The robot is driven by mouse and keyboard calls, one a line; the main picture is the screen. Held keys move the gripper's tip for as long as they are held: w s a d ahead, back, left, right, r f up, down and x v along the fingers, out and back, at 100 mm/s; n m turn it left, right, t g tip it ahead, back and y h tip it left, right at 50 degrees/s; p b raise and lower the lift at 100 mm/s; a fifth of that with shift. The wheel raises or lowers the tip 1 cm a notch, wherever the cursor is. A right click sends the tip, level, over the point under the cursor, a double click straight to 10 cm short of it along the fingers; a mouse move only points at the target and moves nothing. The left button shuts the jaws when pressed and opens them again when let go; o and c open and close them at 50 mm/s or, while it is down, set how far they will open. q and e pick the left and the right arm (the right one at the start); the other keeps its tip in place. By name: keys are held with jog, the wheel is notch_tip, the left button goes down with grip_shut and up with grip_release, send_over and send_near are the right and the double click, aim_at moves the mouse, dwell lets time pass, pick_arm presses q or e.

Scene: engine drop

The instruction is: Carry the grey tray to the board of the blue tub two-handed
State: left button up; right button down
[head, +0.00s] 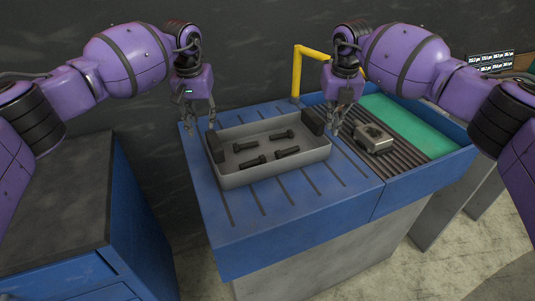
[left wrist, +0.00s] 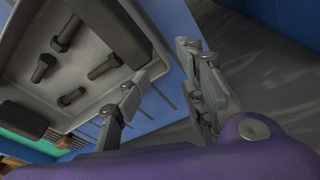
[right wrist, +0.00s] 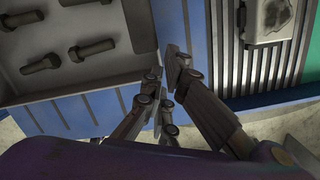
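The grey tray (head: 275,170) lies flat on the blue slotted bench top in the head view, with several dark bolts inside. It has a dark block at its left end (head: 214,147) and another at its right end (head: 312,122). My left gripper (head: 202,125) is open and empty above the tray's left end; the tray also shows in the left wrist view (left wrist: 20,65).
A grey metal part (head: 373,138) rests on the ribbed board. Green-teal liquid or lining (head: 415,125) fills the tub's right part. A yellow bent pipe (head: 297,75) stands behind. A dark-topped blue cabinet (head: 55,200) is at left. The bench top (head: 260,225) in front of the tray is clear.

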jog(key=c, duration=2.4)
grip_release()
jog(key=shift+d+f, duration=0.1)
jog(key=shift+f, duration=0.15)
jog(key=o, duration=0.7)
jog(key=shift+d+f, duration=0.1)
jog(key=shift+d, duration=0.1)
pick_arm(q)
jog(key=shift+s+a+f, duration=0.15)
jog(key=shift+a+f, duration=0.1)
jog(key=shift+f, duration=0.4)
pick_arm(e)
jog(key=shift+o, duration=0.2)
pick_arm(q)
jog(key=shift+f, duration=0.1)
jog(key=shift+a, duration=0.1)
pick_arm(e)
jog(key=shift+a, duration=0.1)
jog(key=shift+r, duration=0.25)
pick_arm(q)
notch_tip(320, 180, up, 13)
jog(key=s, duration=0.1)
jog(key=shift+s+d, duration=0.2)
jog(key=shift+d, duration=0.05)
pick_arm(e)
notch_tip(320, 180, up, 12)
jog(key=s, duration=0.1)
jog(key=shift+s+f, duration=0.25)
jog(key=shift+s, duration=0.05)
